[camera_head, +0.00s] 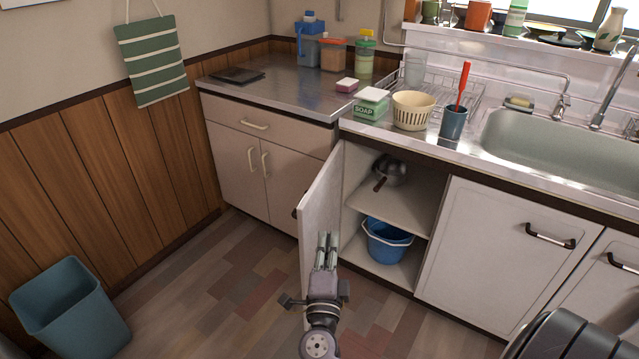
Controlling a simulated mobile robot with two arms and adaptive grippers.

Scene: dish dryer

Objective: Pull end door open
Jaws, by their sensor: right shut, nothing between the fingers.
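The end door (319,208), a white cabinet door at the left end of the sink unit, stands swung well out from its opening. A small part of its dark handle shows at its outer side, at the left edge. My right gripper (327,243) is shut and empty. It overlaps the lower part of the door's inner face in the picture, to the left of the opening. I cannot tell whether the fingers touch the door. My left gripper is not in view.
Inside the open cabinet are a pot (391,170) on the shelf (400,208) and a blue bucket (387,243) below. A closed white door (480,245) stands to the right. A blue-grey bin (72,315) stands at lower left. Floor left of the door is clear.

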